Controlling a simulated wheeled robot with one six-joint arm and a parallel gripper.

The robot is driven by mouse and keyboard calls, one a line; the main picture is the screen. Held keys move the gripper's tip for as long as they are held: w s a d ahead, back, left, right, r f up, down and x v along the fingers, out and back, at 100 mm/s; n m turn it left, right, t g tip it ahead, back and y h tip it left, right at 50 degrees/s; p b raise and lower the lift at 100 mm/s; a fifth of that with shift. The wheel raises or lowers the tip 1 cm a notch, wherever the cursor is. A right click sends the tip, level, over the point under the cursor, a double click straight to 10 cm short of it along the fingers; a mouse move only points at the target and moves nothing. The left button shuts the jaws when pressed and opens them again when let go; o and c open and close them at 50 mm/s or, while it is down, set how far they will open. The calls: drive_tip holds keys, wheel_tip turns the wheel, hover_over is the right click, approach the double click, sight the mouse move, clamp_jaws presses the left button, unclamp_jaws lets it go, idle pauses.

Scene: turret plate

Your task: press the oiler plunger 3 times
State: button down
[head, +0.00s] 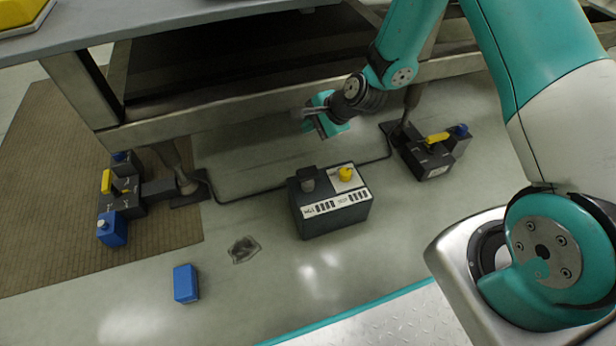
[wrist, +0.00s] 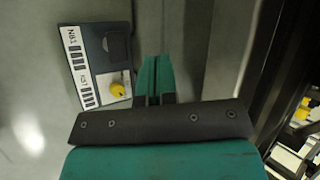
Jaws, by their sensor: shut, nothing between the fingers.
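A dark box with a pale labelled front edge (head: 337,204) stands on the grey floor plate in the head view. The knob also shows in the wrist view (wrist: 117,90), left of the fingers. My gripper (head: 318,116) is shut and empty, above and behind the box, apart from it. In the wrist view its teal fingers (wrist: 155,78) are together, to the right of the box. Whether the plunger is up or down is not clear.
A blue block (head: 186,283) and a dark stain (head: 243,249) lie on the floor. Dark clamp units with yellow and blue parts stand left (head: 118,195) and right (head: 430,152). A metal frame beam (head: 200,121) runs behind. A dark cable runs behind the box.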

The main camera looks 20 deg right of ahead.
wheel_tip(320, 180, down, 7)
drive_tip(key=w+m+t, duration=0.1)
drive_tip(key=m, duration=0.3)
drive_tip(key=shift+a+y, duration=0.2)
drive_tip(key=shift+y, duration=0.1)
drive_tip(key=shift+w+b, duration=0.1)
drive_tip(key=shift+b, duration=0.2)
drive_tip(key=b, duration=0.7)
hover_over(308, 173)
wheel_tip(308, 173, down, 7)
drive_tip(key=shift+a+f, duration=0.1)
drive_tip(key=shift+f+b, duration=0.35)
drive_tip(key=shift+f, duration=0.4)
idle(0.3)
drive_tip(key=shift+f, duration=0.4)
